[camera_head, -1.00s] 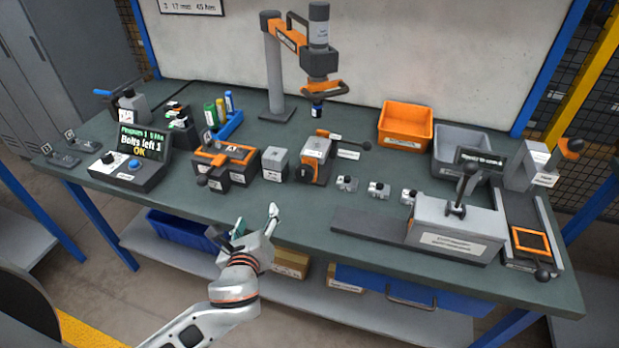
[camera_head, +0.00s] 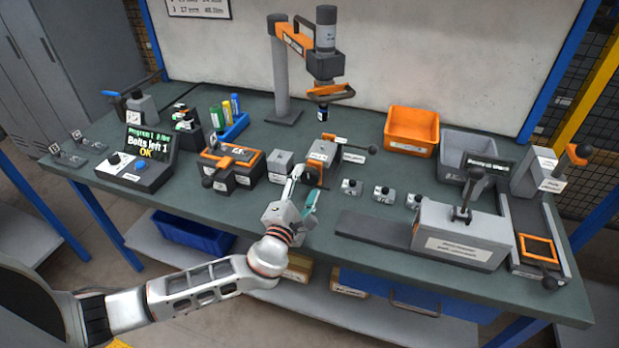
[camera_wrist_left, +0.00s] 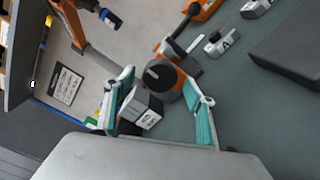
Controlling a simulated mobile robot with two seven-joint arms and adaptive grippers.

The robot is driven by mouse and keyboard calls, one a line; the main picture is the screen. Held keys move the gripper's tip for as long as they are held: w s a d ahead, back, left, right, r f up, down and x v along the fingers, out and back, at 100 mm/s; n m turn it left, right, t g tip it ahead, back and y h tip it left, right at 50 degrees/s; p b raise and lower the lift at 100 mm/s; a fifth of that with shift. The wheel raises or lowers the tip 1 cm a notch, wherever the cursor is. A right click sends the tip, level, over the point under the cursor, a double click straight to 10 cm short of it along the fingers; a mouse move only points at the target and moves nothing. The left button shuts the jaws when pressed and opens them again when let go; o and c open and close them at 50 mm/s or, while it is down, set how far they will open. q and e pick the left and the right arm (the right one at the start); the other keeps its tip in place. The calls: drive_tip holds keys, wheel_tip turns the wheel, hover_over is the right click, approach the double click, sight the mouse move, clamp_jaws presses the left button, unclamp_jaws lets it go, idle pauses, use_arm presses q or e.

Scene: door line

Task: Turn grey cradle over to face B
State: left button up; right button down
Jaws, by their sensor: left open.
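A grey block-like fixture with an orange end plate (camera_head: 323,154), which I take for the grey cradle, stands mid-bench. A dark-knobbed lever points right from it. Its label is too small to read. In the left wrist view the orange round end with a black knob (camera_wrist_left: 161,75) lies beyond the open fingers (camera_wrist_left: 165,108). A small grey labelled block (camera_head: 281,166) stands left of the fixture; it shows near the left finger in the wrist view (camera_wrist_left: 143,106). My right gripper is not in view.
An orange-framed fixture (camera_head: 231,167) stands left. Several small grey parts (camera_head: 383,194) lie right, before a large grey housing (camera_head: 462,236). A column with an overhead tool (camera_head: 325,60) stands behind.

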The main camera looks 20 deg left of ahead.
sight(308, 180)
use_arm(q)
drive_tip(key=shift+w+d, duration=0.1)
drive_tip(key=shift+w, duration=1.5)
drive_tip(key=c, duration=1.1)
